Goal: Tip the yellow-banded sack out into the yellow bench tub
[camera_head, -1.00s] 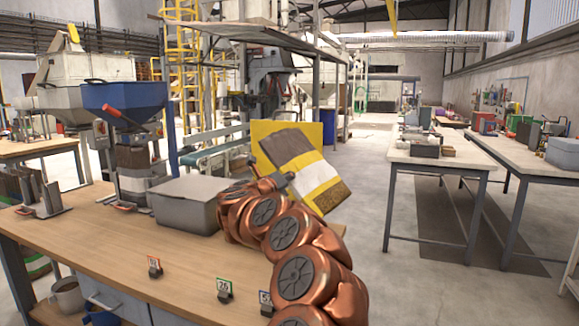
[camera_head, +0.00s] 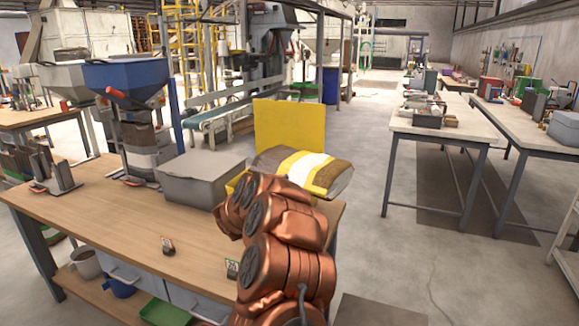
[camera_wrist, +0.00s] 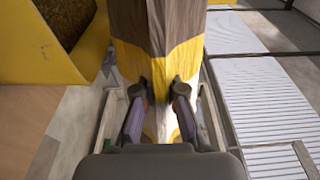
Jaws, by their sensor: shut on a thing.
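The yellow-banded sack (camera_head: 318,172) is brown with yellow and white bands. In the wrist view the tub (camera_wrist: 40,72) is at the left, with something dark brown inside. My gripper (camera_wrist: 161,92) is shut on the sack (camera_wrist: 165,55), which runs up out of the wrist view. My arm hides the gripper and the tub's lower part in the head view.
A grey lidded box (camera_head: 203,178) stands on the wooden bench (camera_head: 125,215), left of my arm. A blue hopper (camera_head: 125,75) stands behind it. Open floor (camera_head: 370,215) lies right of the bench.

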